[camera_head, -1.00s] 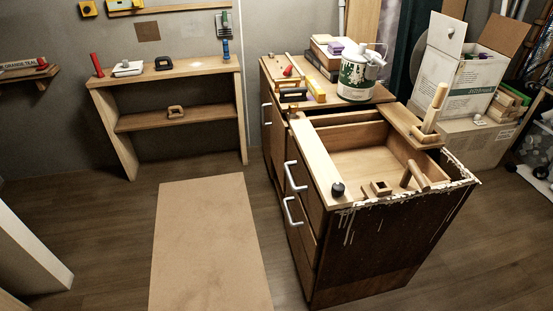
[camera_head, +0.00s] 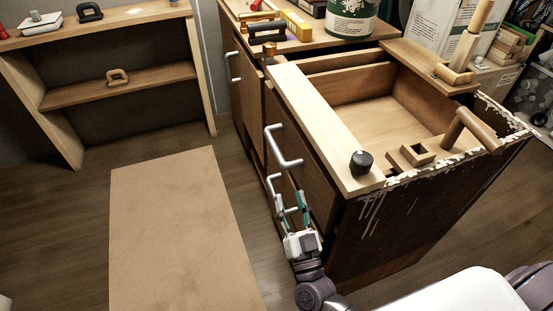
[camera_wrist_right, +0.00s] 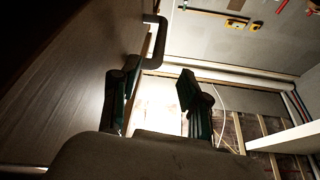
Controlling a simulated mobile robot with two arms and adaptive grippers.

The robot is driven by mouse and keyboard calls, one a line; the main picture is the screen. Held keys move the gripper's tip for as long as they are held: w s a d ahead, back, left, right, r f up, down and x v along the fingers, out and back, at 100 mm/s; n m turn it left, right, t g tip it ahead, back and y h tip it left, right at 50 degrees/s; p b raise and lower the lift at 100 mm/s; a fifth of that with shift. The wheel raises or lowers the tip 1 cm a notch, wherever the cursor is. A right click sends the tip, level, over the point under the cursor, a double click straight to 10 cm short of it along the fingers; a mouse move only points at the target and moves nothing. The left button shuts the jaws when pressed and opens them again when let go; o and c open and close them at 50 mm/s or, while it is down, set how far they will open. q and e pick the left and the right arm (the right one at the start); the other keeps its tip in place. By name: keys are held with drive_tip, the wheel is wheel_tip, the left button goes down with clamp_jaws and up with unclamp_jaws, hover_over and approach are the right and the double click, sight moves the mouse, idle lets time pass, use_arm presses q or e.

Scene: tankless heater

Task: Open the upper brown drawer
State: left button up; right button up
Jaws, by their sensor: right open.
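The brown cabinet (camera_head: 365,230) stands to the right of centre, with two white handles on its left-facing front. The upper brown drawer (camera_head: 308,158) looks shut, with its bent bar handle (camera_head: 284,150) sticking out. A lower handle (camera_head: 272,186) sits below it. My right gripper (camera_head: 291,205) is open, upright beside the front, with its fingertips near the lower handle and below the upper one. In the right wrist view, the open fingers (camera_wrist_right: 158,88) lie beside the wooden front, and a handle (camera_wrist_right: 155,35) lies ahead of the left finger; I cannot tell which handle. My left gripper is not in view.
The cabinet's open top holds a black knob (camera_head: 361,162) and wooden pieces. Another cabinet stands behind, with a green-white can (camera_head: 351,18). A wooden shelf unit (camera_head: 120,84) stands left. A flat brown board (camera_head: 175,230) lies on the floor; the floor around it is clear.

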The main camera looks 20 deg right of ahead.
sight(276, 148)
drive_tip(key=x, duration=1.3)
drive_tip(key=shift+w+r, duration=0.1)
drive_tip(key=shift+w, duration=0.25)
drive_tip(key=shift+c, duration=0.3)
clamp_jaws()
